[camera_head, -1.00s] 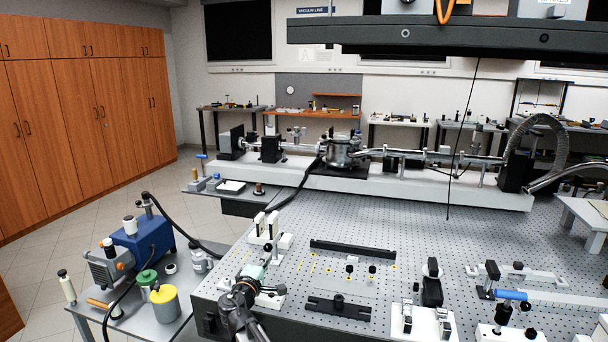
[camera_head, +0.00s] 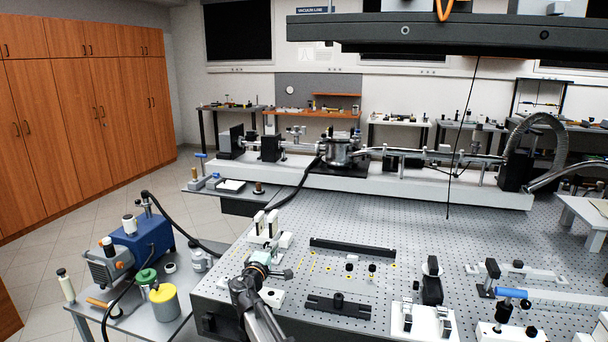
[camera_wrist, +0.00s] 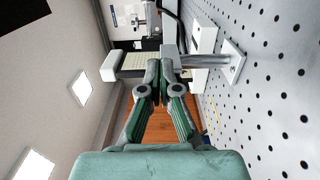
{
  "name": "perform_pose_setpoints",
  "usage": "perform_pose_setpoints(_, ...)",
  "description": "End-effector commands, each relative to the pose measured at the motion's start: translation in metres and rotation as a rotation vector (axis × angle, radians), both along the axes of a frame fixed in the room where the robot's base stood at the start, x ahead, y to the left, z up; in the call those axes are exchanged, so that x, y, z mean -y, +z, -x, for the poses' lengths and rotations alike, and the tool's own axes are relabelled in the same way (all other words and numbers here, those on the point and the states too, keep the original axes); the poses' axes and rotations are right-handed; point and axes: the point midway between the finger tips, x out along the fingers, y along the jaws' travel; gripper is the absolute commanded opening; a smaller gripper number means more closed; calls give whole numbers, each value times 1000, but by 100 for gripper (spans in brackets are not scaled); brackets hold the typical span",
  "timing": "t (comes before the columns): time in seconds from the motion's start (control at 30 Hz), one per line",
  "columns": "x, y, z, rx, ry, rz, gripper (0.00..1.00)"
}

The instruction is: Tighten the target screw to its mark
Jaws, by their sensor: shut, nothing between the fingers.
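My gripper (camera_head: 264,248) is over the left part of the perforated table, close to a pair of white upright pieces (camera_head: 266,223). In the wrist view my gripper (camera_wrist: 160,66) has its dark green fingers together, with nothing seen between them.
The perforated table (camera_head: 400,235) carries a long black bar (camera_head: 352,248), a black bracket (camera_head: 338,306) and small yellow-marked parts (camera_head: 372,270). Left is a side table with a blue pump (camera_head: 138,243) and yellow-lidded jar (camera_head: 164,301). The table's middle back is clear.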

Motion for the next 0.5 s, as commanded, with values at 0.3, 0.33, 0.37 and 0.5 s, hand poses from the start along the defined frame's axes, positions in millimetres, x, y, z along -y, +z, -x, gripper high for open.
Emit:
perform_pose_setpoints(0.3, -3, -2, 1, -1, 2, 0, 0)
perform_pose_setpoints(0.33, -3, -2, 1, -1, 3, 0, 0)
perform_pose_setpoints(0.37, -4, -2, 1, -1, 3, 0, 0)
perform_pose_setpoints(0.5, -4, -2, 1, -1, 4, 0, 0)
